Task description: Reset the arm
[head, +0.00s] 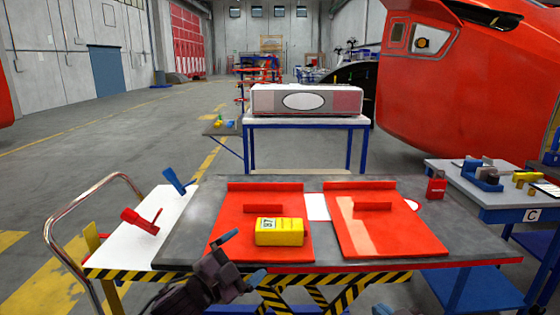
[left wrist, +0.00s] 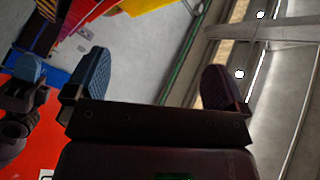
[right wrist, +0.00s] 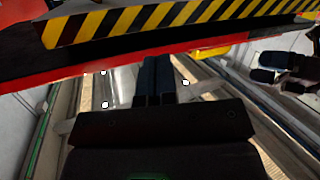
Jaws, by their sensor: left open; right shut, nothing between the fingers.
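In the head view only dark bits show at the bottom edge, perhaps part of the right arm.
A grey-topped lift table (head: 190,225) carries two red plates (head: 235,212) (head: 370,240). A yellow box (head: 279,232) lies on the left plate. A red clamp (head: 140,220) and a blue clamp (head: 176,181) are at the left. A side table (head: 500,208) stands right.

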